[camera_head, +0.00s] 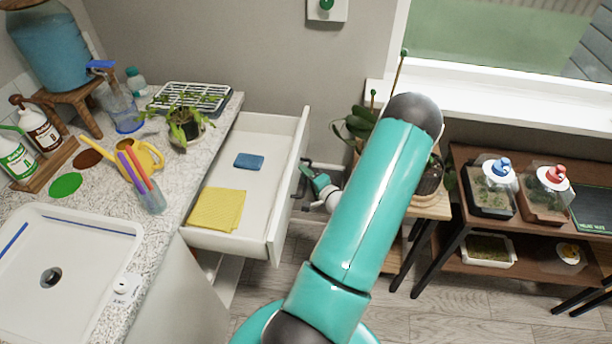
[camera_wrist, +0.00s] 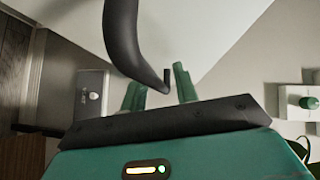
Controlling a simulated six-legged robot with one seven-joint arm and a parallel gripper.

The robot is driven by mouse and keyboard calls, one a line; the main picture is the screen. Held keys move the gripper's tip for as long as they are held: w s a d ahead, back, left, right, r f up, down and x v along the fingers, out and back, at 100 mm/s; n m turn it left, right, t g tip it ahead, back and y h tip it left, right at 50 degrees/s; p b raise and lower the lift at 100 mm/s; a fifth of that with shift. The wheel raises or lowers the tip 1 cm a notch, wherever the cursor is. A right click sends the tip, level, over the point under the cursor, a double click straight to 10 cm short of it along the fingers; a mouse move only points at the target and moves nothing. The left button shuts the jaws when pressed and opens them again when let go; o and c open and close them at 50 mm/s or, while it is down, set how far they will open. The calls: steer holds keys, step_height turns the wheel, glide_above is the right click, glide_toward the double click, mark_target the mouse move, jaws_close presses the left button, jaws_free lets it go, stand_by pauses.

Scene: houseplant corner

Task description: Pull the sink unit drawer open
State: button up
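The sink unit drawer (camera_head: 255,133) is pulled well out from under the counter in the head view. It holds a yellow cloth (camera_head: 216,209) and a blue sponge (camera_head: 249,161). My gripper (camera_head: 311,178) is low at the outer side of the drawer front, close to its dark handle, partly behind my arm. In the wrist view, the curved black handle (camera_wrist: 124,45) comes down in front of the white drawer front (camera_wrist: 215,25). Its lower end lies between the two green fingers of my gripper (camera_wrist: 158,80), which stand apart. Whether they touch it, I cannot tell.
A wooden shelf with terrariums (camera_head: 488,186) stands at the right. A potted plant stands behind my arm. Bare floor shows right of the drawer.

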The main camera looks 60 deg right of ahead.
steer(key=shift+s, duration=0.1)
steer(key=v, duration=1.3)
steer(key=shift+s+a, duration=0.2)
steer(key=shift+a, duration=0.05)
steer(key=shift+r, duration=0.15)
